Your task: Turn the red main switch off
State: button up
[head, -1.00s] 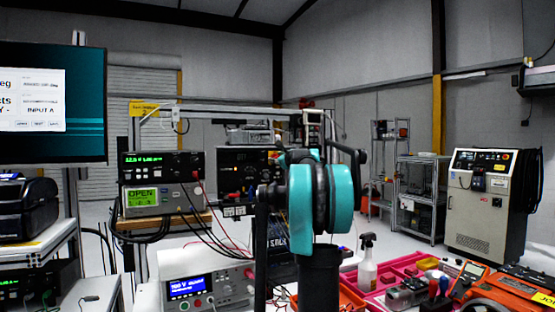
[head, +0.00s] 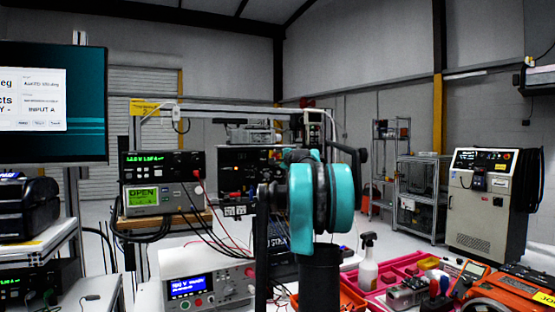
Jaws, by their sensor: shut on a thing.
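My teal and black arm (head: 340,200) stands in the middle of the head view and covers part of the bench behind it. My gripper cannot be made out; the arm links seem to hide it. I cannot clearly identify the red main switch. A black panel unit (head: 232,172) with small coloured lights and controls stands behind the arm, its right part covered. Small red spots also show on a bench supply (head: 207,290) with a lit blue display, but I cannot tell what they are.
Two stacked instruments (head: 162,180) with green displays stand left of the arm, with black cables hanging down. A pink tray (head: 395,277), a spray bottle (head: 368,262) and an orange case (head: 510,285) crowd the front right. A grey cabinet (head: 487,205) stands behind.

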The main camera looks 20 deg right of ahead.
jog(key=shift+f+n, duration=0.1)
jog(key=shift+n, duration=0.8)
jog(key=o, duration=1.2)
jog(key=shift+c, duration=0.2)
jog(key=s, duration=1.2)
jog(key=shift+d, duration=0.15)
